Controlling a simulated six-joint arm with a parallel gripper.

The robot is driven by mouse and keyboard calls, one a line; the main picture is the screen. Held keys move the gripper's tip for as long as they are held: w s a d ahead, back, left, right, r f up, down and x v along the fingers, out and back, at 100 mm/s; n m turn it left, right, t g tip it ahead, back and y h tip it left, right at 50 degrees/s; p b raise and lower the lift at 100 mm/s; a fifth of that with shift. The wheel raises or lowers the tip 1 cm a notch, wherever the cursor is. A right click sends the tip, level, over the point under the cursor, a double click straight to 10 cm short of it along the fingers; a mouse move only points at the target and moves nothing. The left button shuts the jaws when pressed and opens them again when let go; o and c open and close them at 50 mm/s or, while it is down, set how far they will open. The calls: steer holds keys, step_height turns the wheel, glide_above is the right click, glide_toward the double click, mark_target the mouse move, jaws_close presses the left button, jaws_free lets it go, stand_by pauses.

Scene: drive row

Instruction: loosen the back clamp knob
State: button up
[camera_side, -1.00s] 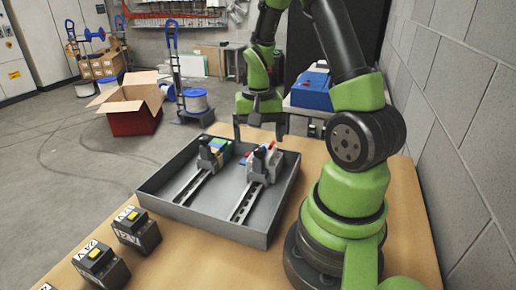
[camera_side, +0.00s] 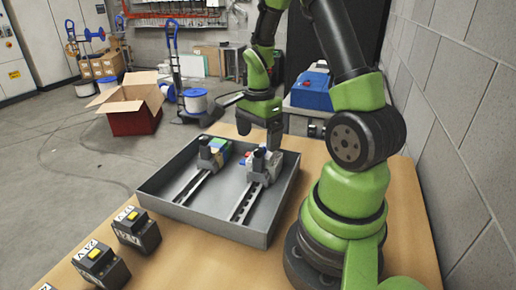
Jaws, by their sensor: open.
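A grey tray (camera_side: 205,222) on the wooden table holds two rail clamps. The right clamp (camera_side: 259,176) has a dark knob (camera_side: 259,159) at its far end, close to my gripper. The left clamp (camera_side: 191,187) has a dark upright knob (camera_side: 204,148) and coloured blocks beside it. I cannot tell for certain which is the back clamp. My gripper (camera_side: 259,133) is open, pointing down over the far edge of the tray, just above and behind the right clamp's knob. It appears apart from the knob. The fingers partly overlap the tray's far wall.
Two black battery-like blocks (camera_side: 136,231) (camera_side: 101,266) with yellow tops stand on the table at the front left. A blue case (camera_side: 311,91) sits on a surface behind. A block wall (camera_side: 460,130) rises on the right. An open cardboard box (camera_side: 130,95) is on the floor.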

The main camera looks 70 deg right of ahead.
mark_target(258, 153)
steer(key=shift+f, duration=1.5)
steer(key=c, duration=1.4)
steer(key=n, duration=0.4)
steer(key=shift+n, duration=0.4)
steer(key=shift+c, duration=0.2)
steer(key=n, duration=0.9)
steer(key=shift+n, duration=0.4)
steer(key=n, duration=0.5)
steer(key=o, duration=1.4)
